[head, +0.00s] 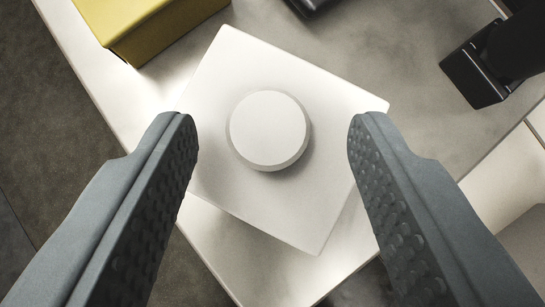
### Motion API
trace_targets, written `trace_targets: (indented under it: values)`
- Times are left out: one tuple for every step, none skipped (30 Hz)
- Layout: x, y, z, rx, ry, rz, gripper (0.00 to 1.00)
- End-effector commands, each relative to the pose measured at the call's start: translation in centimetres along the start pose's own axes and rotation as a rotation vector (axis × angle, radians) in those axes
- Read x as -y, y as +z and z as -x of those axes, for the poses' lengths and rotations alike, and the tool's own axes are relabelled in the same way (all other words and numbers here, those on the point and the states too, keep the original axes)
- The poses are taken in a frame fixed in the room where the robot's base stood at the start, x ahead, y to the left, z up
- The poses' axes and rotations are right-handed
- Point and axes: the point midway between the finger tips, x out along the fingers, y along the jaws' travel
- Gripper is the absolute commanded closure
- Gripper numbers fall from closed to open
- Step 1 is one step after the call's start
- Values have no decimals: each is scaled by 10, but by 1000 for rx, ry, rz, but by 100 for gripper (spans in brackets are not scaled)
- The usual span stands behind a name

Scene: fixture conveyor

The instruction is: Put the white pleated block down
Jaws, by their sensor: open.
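A white square block (230,75) with smooth faces lies turned at an angle on the pale grey table. A round white knob (268,128) stands at its middle. No pleats can be seen on it from above. My gripper (272,122) is open, with its two grey textured fingers wide apart on the left and right of the knob. A clear gap shows between each fingertip and the knob. The fingertips overlap the block's left and right edges in the picture; whether they touch it cannot be told. The block's underside is hidden.
A yellow box (160,30) stands at the upper left near the table's edge. A black device (480,70) is at the upper right, and part of a dark object (308,5) shows at the top. The grey tabletop (400,45) between them is clear. The table's left edge drops to a dark floor (40,110).

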Motion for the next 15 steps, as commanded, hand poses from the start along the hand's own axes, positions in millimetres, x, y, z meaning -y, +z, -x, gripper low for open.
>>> trace_targets:
  values:
    - [0,-1,6,-2,0,0,50]
    - [0,-1,10,-3,0,-1,50]
    - [0,-1,14,-2,0,-1,50]
    - [0,-1,19,-2,0,-2,50]
    - [0,-1,23,-3,-1,-2,50]
    - [0,-1,29,-4,0,-2,50]
    - [0,-1,34,-3,0,-1,50]
    - [0,-1,38,-3,0,-1,50]
    - [0,-1,44,-4,0,0,50]
    - [0,-1,49,-4,0,0,50]
    - [0,-1,53,-3,0,0,50]
    - [0,-1,60,-3,0,0,50]
    - [0,-1,64,-3,0,-1,50]
    - [0,0,68,-3,-1,-1,50]
    - [0,0,74,-2,-1,-1,50]
